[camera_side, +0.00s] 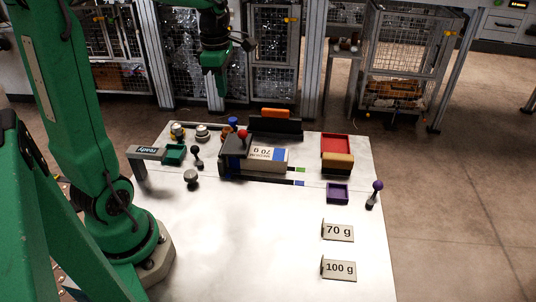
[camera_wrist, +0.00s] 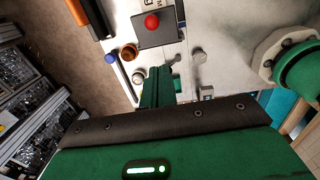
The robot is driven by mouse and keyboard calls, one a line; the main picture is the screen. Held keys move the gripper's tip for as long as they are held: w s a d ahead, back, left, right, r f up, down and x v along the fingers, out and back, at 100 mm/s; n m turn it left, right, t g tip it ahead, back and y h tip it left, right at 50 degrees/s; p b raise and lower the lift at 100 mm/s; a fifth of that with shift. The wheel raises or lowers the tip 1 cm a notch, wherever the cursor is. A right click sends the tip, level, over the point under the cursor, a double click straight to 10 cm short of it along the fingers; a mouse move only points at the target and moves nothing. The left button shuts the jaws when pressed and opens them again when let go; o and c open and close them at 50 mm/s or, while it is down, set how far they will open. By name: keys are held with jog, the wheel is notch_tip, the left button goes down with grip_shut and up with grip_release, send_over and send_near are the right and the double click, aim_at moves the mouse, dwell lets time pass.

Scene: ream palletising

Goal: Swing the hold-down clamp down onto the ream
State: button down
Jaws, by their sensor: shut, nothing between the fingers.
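A dark grey part with a red ball knob (camera_side: 243,134), seemingly the hold-down clamp, stands at the ream's left end. I cannot tell whether it touches the ream. The red knob shows on its grey plate at the top of the wrist view (camera_wrist: 152,21). My gripper (camera_side: 217,92) is shut and empty, high above the table's back edge; its green fingers (camera_wrist: 157,80) point toward the clamp area.
A black block with an orange top (camera_side: 275,122) stands behind the ream. Red (camera_side: 336,143) and purple (camera_side: 337,192) trays, a purple-knobbed lever (camera_side: 374,193) and signs (camera_side: 338,231) are to the right. Knobs and a small stand (camera_side: 150,153) are left.

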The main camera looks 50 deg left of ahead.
send_over(238, 144)
jog(key=s+a, duration=0.2)
notch_tip(238, 144, down, 8)
jog(key=shift+w+d+f, duration=0.3)
jog(key=shift+d+f, duration=0.05)
jog(key=shift+f, duration=0.2)
jog(key=shift+w+d+f, duration=0.25)
jog(key=shift+d+f, duration=0.05)
jog(key=shift+f, duration=0.2)
jog(key=shift+w+d+f, duration=0.25)
jog(key=shift+w+f, duration=0.2)
jog(key=shift+f, duration=0.1)
